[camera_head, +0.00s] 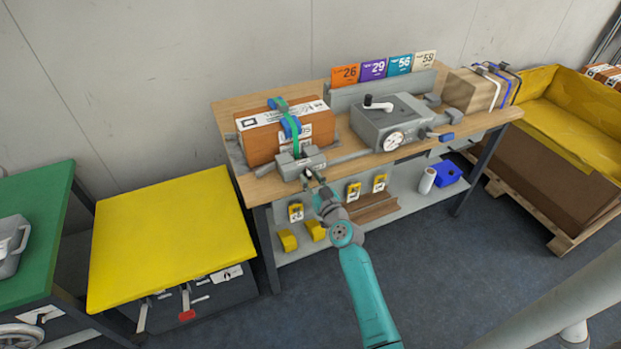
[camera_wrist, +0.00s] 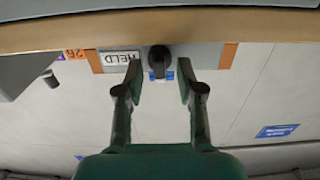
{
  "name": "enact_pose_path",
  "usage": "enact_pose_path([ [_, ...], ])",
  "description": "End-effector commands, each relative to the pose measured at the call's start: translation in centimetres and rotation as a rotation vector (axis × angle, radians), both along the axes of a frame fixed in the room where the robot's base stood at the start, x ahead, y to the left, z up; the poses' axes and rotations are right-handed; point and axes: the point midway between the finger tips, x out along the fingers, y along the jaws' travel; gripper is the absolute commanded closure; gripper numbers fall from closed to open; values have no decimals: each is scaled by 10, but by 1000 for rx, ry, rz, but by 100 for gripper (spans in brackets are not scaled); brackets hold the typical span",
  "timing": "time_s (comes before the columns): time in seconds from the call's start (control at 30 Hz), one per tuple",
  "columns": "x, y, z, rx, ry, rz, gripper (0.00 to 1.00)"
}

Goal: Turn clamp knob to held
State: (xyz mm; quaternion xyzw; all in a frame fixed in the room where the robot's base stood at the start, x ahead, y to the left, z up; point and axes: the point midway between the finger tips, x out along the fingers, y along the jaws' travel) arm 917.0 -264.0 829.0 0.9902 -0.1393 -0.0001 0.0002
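The clamp knob (camera_wrist: 160,58) is dark and sits on a grey panel in the wrist view, with a white label reading HELD (camera_wrist: 119,58) to its left. My gripper (camera_wrist: 160,78) is open, with one fingertip on either side of the knob and a visible gap to each. I cannot tell how deep the fingers reach around it. In the head view my gripper (camera_head: 317,183) is at the front of the grey clamp block (camera_head: 291,169), which stands at the bench's front edge before a strapped brown carton (camera_head: 258,145). The knob is mostly hidden there.
A grey crank box with a dial (camera_head: 378,119) stands right of the carton on the wooden bench (camera_head: 225,112). Numbered cards (camera_head: 372,69) stand behind it. Yellow-tagged items (camera_head: 354,192) hang under the bench edge. A yellow-topped table (camera_head: 165,235) is to the left.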

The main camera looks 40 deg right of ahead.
Motion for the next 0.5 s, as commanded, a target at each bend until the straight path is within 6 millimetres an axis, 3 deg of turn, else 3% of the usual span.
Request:
enact_pose_path([
  [0.4, 8, -2, 0, 0, 0, 0, 62],
  [0.43, 8, -2, 0, 0, 0, 0, 65],
  [0.5, 8, -2, 0, 0, 0, 0, 82],
])
